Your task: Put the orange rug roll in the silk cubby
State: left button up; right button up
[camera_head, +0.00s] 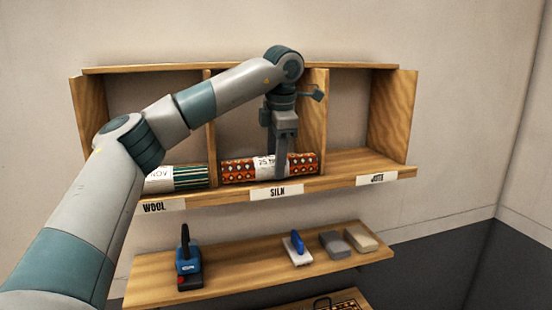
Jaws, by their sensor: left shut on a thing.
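The orange patterned rug roll (240,171) with a white paper band lies lengthwise in the silk cubby, the middle one, above the SILK label (277,192). My left gripper (282,172) points straight down into this cubby and is shut on the roll, right of its band. The roll appears to lie along the shelf board, but I cannot tell whether it rests fully on it. My right gripper is not in view.
A green striped roll (190,177) lies in the wool cubby on the left. The jute cubby (350,160) on the right is empty. A lower shelf (230,278) holds a blue tool (188,260), a blue-handled brush (297,247) and two blocks. Wooden dividers flank the silk cubby.

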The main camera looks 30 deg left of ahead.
pick_arm(q)
jog(key=shift+f, duration=0.1)
jog(key=o, duration=1.3)
jog(key=shift+f, duration=0.1)
jog(key=shift+r, duration=0.25)
jog(key=shift+d+r+b, duration=0.1)
jog(key=shift+r+b, duration=0.4)
jog(key=shift+b, duration=0.05)
jog(key=shift+b+v, duration=1.1)
jog(key=shift+v, duration=4.35)
